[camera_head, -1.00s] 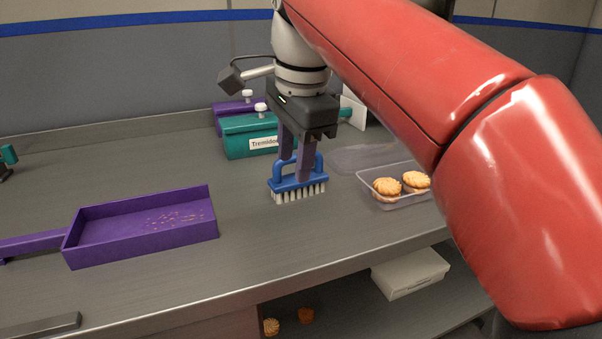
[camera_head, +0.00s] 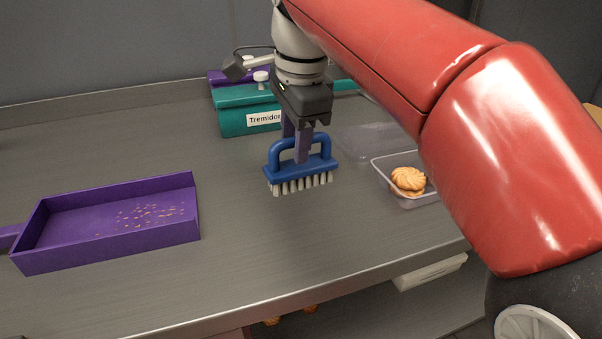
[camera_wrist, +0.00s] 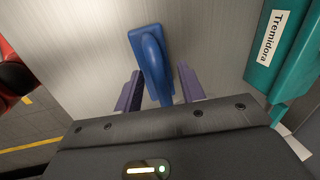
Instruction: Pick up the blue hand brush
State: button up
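The blue hand brush (camera_head: 300,170) stands upright on the metal counter, pale bristles down and arched handle up; I see no clear gap beneath it. In the wrist view its blue handle (camera_wrist: 153,62) runs between my two fingers. My gripper (camera_head: 297,155) is lowered over the handle, one finger on the near side and one on the far side. In the wrist view my gripper (camera_wrist: 161,75) has its fingers apart, with counter showing between the handle and the right finger. The left finger looks very near the handle. The far finger is partly hidden in the head view.
A purple tray (camera_head: 192,222) with crumbs is at the left. A teal box (camera_head: 232,121) labelled Tremidora is behind the brush, with a purple one (camera_head: 220,76) behind it. A clear tub (camera_head: 430,199) with biscuits is at the right. Counter in front of the brush is clear.

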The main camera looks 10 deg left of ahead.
jog(key=shift+f, duration=0.6)
grip_shut()
jog(key=shift+r, duration=0.15)
notch_tip(320, 180, up, 8)
jog(key=p, duration=0.2)
jog(key=shift+w+a+p, duration=0.1)
jog(key=shift+w+p, duration=0.05)
jog(key=shift+p, duration=0.15)
jog(key=shift+r, duration=0.9)
